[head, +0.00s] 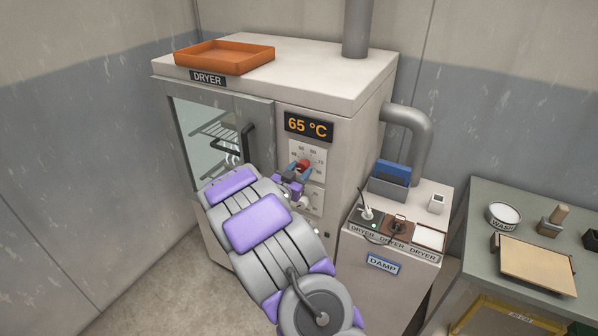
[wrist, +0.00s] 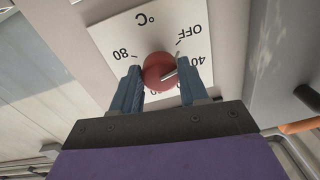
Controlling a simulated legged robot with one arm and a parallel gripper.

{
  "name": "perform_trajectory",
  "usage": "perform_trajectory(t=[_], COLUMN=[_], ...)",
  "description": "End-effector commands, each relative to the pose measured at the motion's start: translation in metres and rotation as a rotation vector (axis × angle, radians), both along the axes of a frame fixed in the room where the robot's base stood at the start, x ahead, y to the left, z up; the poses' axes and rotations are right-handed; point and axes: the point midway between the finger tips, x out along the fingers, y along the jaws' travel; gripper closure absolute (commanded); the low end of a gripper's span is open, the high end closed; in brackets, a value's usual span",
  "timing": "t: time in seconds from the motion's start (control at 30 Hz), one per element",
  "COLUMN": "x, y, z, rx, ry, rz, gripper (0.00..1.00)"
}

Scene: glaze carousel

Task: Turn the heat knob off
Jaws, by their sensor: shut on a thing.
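The red heat knob (head: 302,165) sits on a white dial plate on the dryer's front, below the display. In the wrist view the knob (wrist: 160,71) lies between the two blue fingers of my gripper (wrist: 160,80), which is shut on it. The dial plate (wrist: 110,30) appears upside down there, with OFF, 40 and 80 marks readable. Lower marks are partly hidden by the knob and fingers. In the head view my gripper (head: 300,172) reaches the knob from below.
The dryer display (head: 308,126) reads 65 °C. The dryer door (head: 205,135) with a dark handle (head: 249,143) is left of the knob. An orange tray (head: 224,58) lies on top. A DAMP cabinet (head: 395,250) with switches and a green table (head: 475,215) stand right.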

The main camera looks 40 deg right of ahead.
Motion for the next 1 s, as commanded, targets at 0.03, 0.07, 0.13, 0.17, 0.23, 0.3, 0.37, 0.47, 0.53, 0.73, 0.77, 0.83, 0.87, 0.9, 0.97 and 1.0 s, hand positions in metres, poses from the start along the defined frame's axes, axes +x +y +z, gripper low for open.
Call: perform_trajectory(t=[0.03,0.07,0.13,0.17,0.23,0.3,0.37,0.47,0.53,0.73,0.77,0.83,0.87,0.9,0.97,1.0], x=[0.0008,0.0009,0.0011,0.0012,0.0014,0.0017,0.0018,0.002,0.0022,0.0022,0.0022,0.0026,0.0027,0.0024,0.0022,0.0023], y=[0.0003,0.0003,0.0003,0.0002,0.0003,0.0003,0.0005,0.0008,0.001,0.0008,0.0009,0.0013,0.0013,0.0011,0.0009,0.0008], z=[0.0006,0.0007,0.0007,0.0007,0.0007,0.0011,0.002,0.0042,0.0045,0.0056,0.0059,0.0056,0.005,0.0043,0.0033,0.0029], rx=[-0.001,-0.001,-0.002,-0.002,-0.002,-0.003,-0.006,-0.015,-0.025,-0.061,-0.068,-0.082,-0.086,-0.09,-0.098,-0.103], ry=[-0.001,-0.001,-0.001,-0.001,-0.001,0.001,0.008,0.034,0.062,0.149,0.161,0.191,0.204,0.218,0.237,0.246], rz=[0.002,0.002,0.002,0.002,0.002,0.002,0.003,0.002,0.002,0.003,0.003,0.005,0.005,0.004,0.004,0.004], gripper=[0.69,0.72,0.79,0.81,0.87,0.87,0.87,0.87,0.87,0.87,0.87,0.87,0.87,0.87,0.87,0.87])
